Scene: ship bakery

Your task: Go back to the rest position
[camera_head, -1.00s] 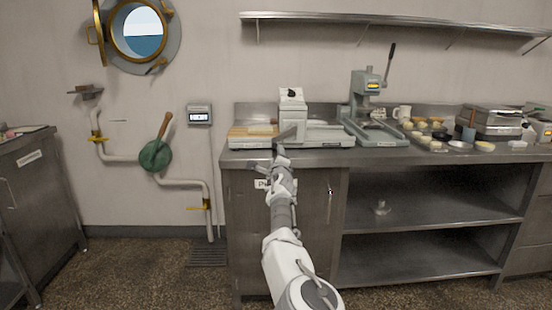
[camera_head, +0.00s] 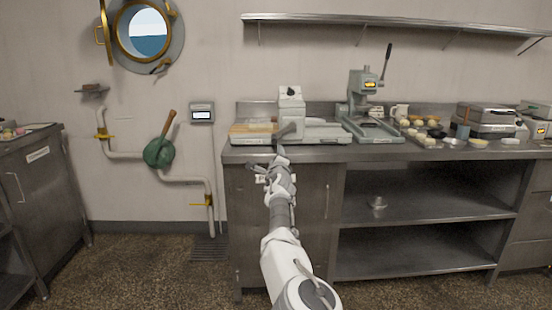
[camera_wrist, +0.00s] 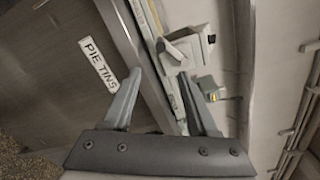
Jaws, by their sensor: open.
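My gripper (camera_head: 281,154) is at the end of my outstretched arm, in front of the steel counter's front edge, near the left end. In the wrist view my gripper (camera_wrist: 160,105) shows two grey fingers spread apart with nothing between them.
The steel counter (camera_head: 400,153) carries a wooden board (camera_head: 250,131), a lever press (camera_head: 366,105), several dough pieces and a hinged-lid appliance (camera_head: 486,118). A shelf (camera_head: 390,24) hangs above. A green valve (camera_head: 158,153) and pipes are on the wall. Another cabinet (camera_head: 40,195) stands left; floor between is clear.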

